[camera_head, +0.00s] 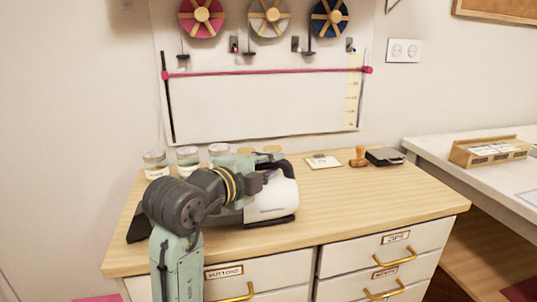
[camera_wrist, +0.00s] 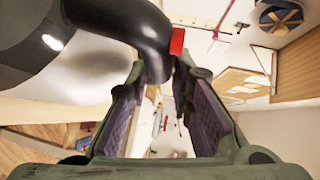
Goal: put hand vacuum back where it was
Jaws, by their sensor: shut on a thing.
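The hand vacuum (camera_head: 272,202) is white with a dark lower edge, at the left-middle of the wooden cabinet top, partly hidden by my arm. My gripper (camera_head: 262,182) is at its upper left side. In the wrist view, the vacuum's black curved handle (camera_wrist: 125,22) with a red part (camera_wrist: 177,41) reaches to between the fingertips of my gripper (camera_wrist: 163,75), which is shut on it. The vacuum's grey and black body fills the upper left there. I cannot tell whether the vacuum touches the top or hangs just above it.
Several glass jars (camera_head: 155,163) stand along the back left of the cabinet top (camera_head: 365,205). A white card (camera_head: 323,162), a wooden stamp (camera_head: 359,157) and a dark pad (camera_head: 385,157) lie at the back right. The right front of the top is clear. Drawers (camera_head: 385,248) are below.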

